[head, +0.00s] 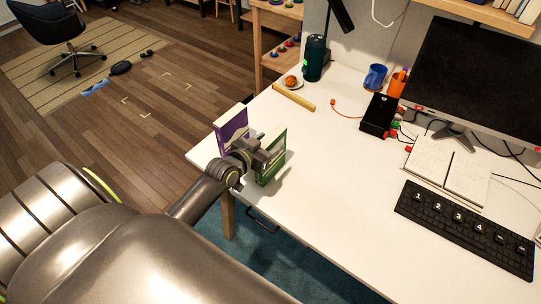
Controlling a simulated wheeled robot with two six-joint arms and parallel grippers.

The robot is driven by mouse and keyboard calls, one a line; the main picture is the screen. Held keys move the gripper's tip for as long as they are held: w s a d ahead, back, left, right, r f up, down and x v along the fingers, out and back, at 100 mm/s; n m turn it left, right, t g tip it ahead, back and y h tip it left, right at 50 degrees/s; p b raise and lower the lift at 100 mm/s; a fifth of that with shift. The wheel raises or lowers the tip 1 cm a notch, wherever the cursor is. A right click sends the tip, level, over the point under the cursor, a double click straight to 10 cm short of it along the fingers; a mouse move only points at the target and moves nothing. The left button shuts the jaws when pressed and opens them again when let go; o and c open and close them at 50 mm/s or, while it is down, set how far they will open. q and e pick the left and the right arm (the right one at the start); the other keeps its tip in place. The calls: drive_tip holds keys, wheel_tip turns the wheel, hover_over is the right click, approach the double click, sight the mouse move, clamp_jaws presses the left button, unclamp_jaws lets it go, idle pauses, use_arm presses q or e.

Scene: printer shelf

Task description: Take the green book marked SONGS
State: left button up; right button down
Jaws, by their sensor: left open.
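A green book (274,169) stands upright near the left edge of the white desk. Any title on it is too small to read. My left gripper (266,151) is open at the green book's upper left part and covers some of it. I cannot tell whether the fingers touch it. A purple book (231,132) stands upright just behind and to the left, partly hidden by my gripper and wrist. My right gripper is not in view.
The white desk (335,205) is clear right of the green book. Farther back are a wooden bar (294,97), a small plate with a round item, a dark green cylinder (314,58) and a black box (378,115). A keyboard (468,228), open notebook (447,168) and monitor (476,78) are at right.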

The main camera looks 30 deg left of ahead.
use_arm(q)
drive_tip(key=shift+s, duration=0.1)
clamp_jaws()
drive_tip(key=shift+r, duration=0.1)
idle(0.4)
